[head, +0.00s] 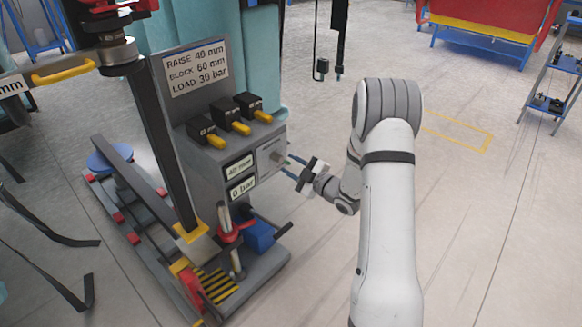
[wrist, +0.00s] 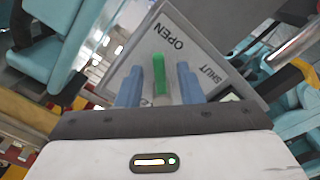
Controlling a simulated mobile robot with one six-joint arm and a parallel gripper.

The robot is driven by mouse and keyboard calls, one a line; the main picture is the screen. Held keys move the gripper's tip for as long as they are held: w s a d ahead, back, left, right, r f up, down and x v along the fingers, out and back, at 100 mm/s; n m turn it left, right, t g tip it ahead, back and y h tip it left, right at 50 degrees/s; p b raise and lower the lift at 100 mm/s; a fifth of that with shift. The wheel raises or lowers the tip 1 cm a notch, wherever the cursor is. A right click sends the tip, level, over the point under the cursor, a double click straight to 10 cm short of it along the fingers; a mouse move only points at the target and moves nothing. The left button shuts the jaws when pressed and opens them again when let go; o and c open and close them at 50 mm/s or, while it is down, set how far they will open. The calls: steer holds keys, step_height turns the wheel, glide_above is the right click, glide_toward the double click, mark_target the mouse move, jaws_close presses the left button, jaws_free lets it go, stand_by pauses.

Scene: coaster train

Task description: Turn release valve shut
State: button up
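The release valve's green lever (wrist: 159,75) stands in front of a grey plate (wrist: 190,45) lettered OPEN and SHUT in the wrist view. Its visible end is nearer the OPEN lettering; its base is hidden. My gripper (wrist: 159,82) has its two blue fingers on either side of the lever, with a gap on both sides. In the head view my gripper (head: 286,166) reaches from the right to the plate (head: 271,158) on the side of the grey control stand (head: 195,120). The lever is too small to make out clearly there.
The stand carries several yellow-tipped switches (head: 228,128) and displays reading 40 mm and 0 bar (head: 242,188). A blue box (head: 260,236) and red-collared pump (head: 229,232) sit below. Teal seats (head: 210,30) are behind. Open floor (head: 470,200) lies to the right.

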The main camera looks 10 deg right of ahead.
steer(key=shift+w+a, duration=0.3)
steer(key=shift+w, duration=0.15)
steer(key=shift+c, duration=0.2)
jaws_close()
